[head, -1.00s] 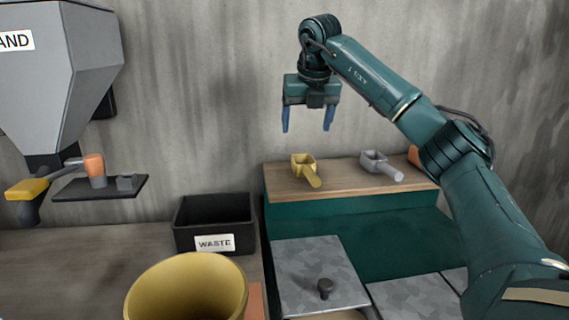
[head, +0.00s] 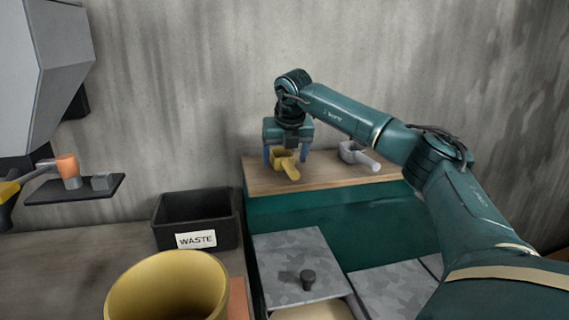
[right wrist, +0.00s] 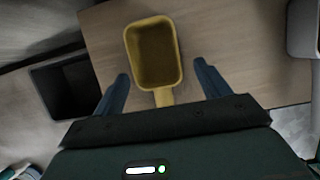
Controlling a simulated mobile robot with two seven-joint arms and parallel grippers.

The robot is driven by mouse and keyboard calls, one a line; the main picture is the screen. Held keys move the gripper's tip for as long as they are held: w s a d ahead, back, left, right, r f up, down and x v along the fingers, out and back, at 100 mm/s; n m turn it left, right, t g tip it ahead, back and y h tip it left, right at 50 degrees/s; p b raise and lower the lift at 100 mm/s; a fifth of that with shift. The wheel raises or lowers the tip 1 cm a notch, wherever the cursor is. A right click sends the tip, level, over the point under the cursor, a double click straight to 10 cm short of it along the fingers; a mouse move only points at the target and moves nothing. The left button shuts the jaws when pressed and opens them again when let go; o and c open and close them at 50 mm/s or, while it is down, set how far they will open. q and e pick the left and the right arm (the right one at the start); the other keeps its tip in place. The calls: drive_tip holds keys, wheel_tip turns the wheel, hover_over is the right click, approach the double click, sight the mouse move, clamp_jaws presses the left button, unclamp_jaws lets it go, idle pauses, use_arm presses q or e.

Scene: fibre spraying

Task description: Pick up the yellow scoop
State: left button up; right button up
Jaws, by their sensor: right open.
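The yellow scoop (head: 285,163) sits on the wooden shelf at the back, its handle pointing toward the front. My right gripper (head: 284,158) is lowered over it with its blue fingers apart, one on each side of the scoop. In the right wrist view the yellow scoop (right wrist: 155,55) shows its empty bowl, with its handle running down between the open fingers of my right gripper (right wrist: 162,88). The fingers do not touch the handle there. My left gripper is not in view.
A grey scoop (head: 357,154) lies on the wooden shelf (head: 325,180) to the right of the yellow one. A black waste bin (head: 196,218) stands at the left. A yellow bucket (head: 168,290) and a lidded grey compartment (head: 290,260) are in front.

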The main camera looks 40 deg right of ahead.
drive_tip(key=shift+w+f, duration=0.2)
drive_tip(key=shift+f, duration=0.25)
drive_tip(key=c, duration=1.1)
drive_tip(key=shift+o, duration=0.2)
drive_tip(key=shift+r, duration=0.1)
